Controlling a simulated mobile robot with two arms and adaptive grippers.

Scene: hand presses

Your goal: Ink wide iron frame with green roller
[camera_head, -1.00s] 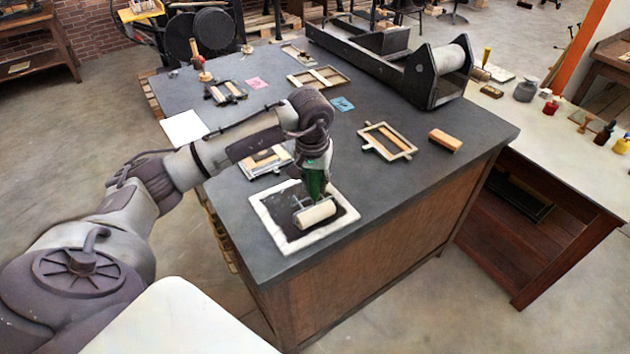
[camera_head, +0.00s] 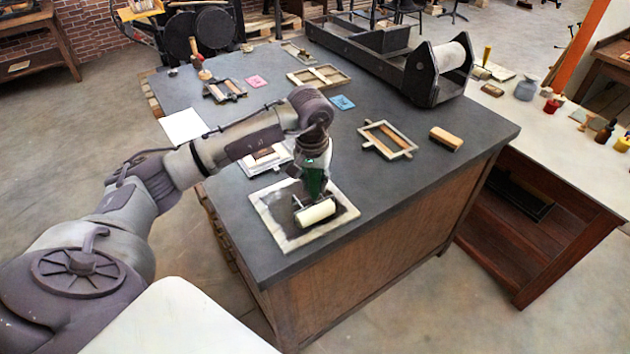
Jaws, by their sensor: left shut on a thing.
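My left gripper (camera_head: 313,178) is shut on the green handle of the green roller (camera_head: 315,213). The roller's pale cylinder rests on or just above the dark patch of a white-bordered ink slab (camera_head: 268,216) at the table's near corner; contact is hard to tell. Several frames lie on the dark table: one with tabs (camera_head: 402,153) at the right, one at the back (camera_head: 334,82), one at the left (camera_head: 212,94), and one partly behind my gripper (camera_head: 253,170). I cannot tell for sure which is the wide iron frame. My right gripper is not in view.
A wooden block (camera_head: 446,138) lies right of the tabbed frame. A big black press (camera_head: 420,85) with a pale roller stands at the back right. White paper (camera_head: 183,126), a pink card (camera_head: 257,82) and a blue card (camera_head: 342,102) lie flat. The right front of the table is clear.

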